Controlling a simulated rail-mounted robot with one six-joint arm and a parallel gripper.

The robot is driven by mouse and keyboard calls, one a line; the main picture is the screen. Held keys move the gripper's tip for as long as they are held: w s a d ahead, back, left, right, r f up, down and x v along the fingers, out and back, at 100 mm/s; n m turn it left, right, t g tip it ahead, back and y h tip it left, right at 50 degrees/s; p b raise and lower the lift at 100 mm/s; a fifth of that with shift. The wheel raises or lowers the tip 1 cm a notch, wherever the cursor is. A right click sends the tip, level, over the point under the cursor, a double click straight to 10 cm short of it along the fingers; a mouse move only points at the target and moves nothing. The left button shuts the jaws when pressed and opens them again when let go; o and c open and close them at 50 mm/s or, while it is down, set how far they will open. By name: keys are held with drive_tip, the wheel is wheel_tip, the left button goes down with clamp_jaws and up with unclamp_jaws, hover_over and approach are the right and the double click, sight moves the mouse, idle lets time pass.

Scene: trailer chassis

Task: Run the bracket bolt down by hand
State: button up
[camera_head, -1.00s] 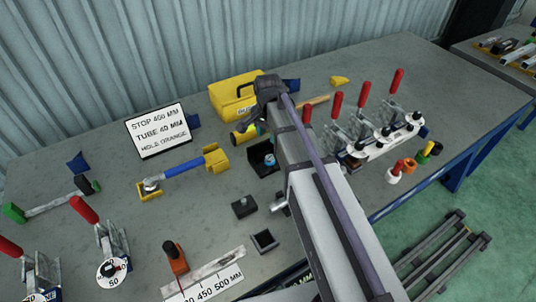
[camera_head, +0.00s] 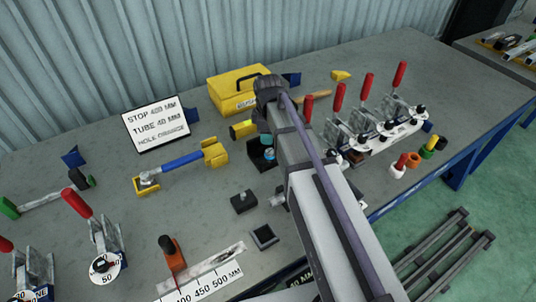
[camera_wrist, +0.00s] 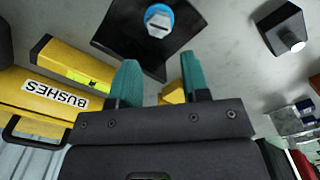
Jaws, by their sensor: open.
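The bracket bolt (camera_wrist: 158,22) is a grey head with a blue collar, at the top of the wrist view. It stands in a black bracket (camera_wrist: 183,48). In the head view the blue part (camera_head: 268,153) shows beside my arm, on the black bracket (camera_head: 256,158). My gripper (camera_wrist: 161,78) is open and empty, its two teal fingers apart. In the wrist view the bolt lies beyond the fingertips, not between them.
A yellow bushes box (camera_head: 238,92) and a yellow level (camera_wrist: 75,65) are close to my gripper. A black block (camera_head: 244,202) with a stud stands on the bench. Red-handled clamps (camera_head: 367,87) stand to the right.

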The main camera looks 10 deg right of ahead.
sight(268, 150)
wheel_tip(268, 150, down, 8)
drive_tip(key=b, duration=0.5)
drive_tip(key=shift+r+b, duration=0.2)
drive_tip(key=shift+b, duration=0.2)
drive_tip(key=shift+r, duration=0.1)
drive_tip(key=c, duration=0.6)
drive_tip(key=shift+c, duration=0.2)
drive_tip(key=shift+m, duration=0.3)
